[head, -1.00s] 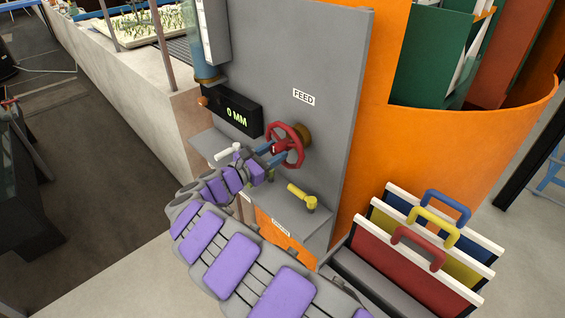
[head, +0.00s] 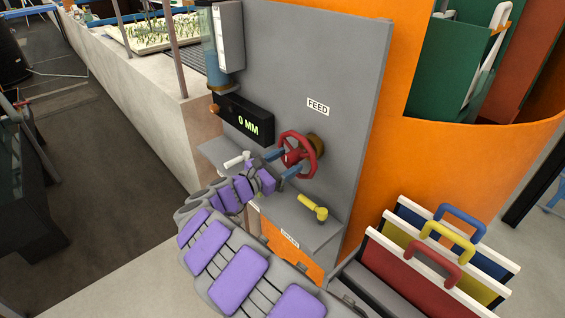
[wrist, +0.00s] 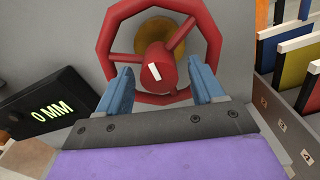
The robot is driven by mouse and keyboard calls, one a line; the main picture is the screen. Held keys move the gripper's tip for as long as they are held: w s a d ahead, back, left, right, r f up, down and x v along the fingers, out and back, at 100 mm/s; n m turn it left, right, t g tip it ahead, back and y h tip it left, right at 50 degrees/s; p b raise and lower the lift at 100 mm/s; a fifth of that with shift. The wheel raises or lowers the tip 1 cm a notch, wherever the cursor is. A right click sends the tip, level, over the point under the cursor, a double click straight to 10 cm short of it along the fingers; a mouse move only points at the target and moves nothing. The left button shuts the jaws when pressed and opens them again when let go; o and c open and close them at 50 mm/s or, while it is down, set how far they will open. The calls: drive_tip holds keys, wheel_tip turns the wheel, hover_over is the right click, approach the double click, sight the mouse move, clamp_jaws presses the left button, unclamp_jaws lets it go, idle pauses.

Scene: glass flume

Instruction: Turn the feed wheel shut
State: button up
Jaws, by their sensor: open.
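The red feed wheel (head: 299,155) is mounted on the grey panel (head: 300,60) below the FEED label (head: 318,106). In the wrist view the wheel (wrist: 112,44) fills the top middle, with a white mark on its red hub (wrist: 158,70) and a brass-coloured mount behind it. My gripper (head: 280,163) is at the front of the wheel. Its two blue fingers (wrist: 161,84) are apart, one on each side of the hub, overlapping the lower part of the wheel. I cannot tell whether they touch it. The black display (head: 243,119) reads 0 MM.
Red, yellow and blue handled boards (head: 415,285) stand in a rack at right. The orange curved wall (head: 450,160) is behind them.

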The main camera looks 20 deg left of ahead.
drive_tip(key=p+v, duration=0.2)
drive_tip(key=v, duration=1.5)
drive_tip(key=shift+a, duration=0.3)
drive_tip(key=shift+f, duration=0.15)
